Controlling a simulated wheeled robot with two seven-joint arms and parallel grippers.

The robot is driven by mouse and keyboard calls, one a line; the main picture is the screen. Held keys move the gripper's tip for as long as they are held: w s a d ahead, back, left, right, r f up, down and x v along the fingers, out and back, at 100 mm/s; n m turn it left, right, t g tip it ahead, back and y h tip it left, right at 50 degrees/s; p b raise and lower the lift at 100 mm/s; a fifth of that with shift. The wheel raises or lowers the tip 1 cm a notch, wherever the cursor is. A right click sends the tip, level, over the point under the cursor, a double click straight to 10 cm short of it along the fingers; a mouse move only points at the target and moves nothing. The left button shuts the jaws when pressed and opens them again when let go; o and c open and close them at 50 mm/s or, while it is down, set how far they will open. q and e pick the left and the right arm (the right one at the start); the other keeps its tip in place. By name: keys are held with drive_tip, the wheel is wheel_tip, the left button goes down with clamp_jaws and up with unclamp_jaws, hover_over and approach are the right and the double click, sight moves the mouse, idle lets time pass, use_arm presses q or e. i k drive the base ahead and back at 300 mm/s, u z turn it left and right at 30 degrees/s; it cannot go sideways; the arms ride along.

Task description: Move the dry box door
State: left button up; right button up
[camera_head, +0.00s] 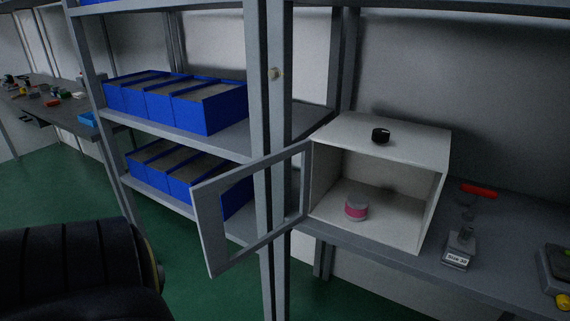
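The dry box (382,141) is a white open-fronted box on the bench at the right. Its door (207,228) is a grey frame around a clear opening. The door stands swung wide open to the left, joined at the box's left edge and reaching out past the bench front. A small jar with a pink band (356,208) sits inside the box. A dark padded arm part of mine shows at the lower left. Neither gripper is in view.
A grey metal shelf (215,143) with blue bins (211,108) stands behind the door; its post (268,180) is close to the door. On the bench right of the box are a small labelled device (459,248) and a red-handled tool (478,190). Green floor is clear below.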

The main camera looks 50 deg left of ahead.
sight(205, 196)
drive_tip(key=z, duration=1.9)
drive_tip(key=k, duration=2.35)
drive_tip(key=u, duration=1.65)
drive_tip(key=i, duration=1.05)
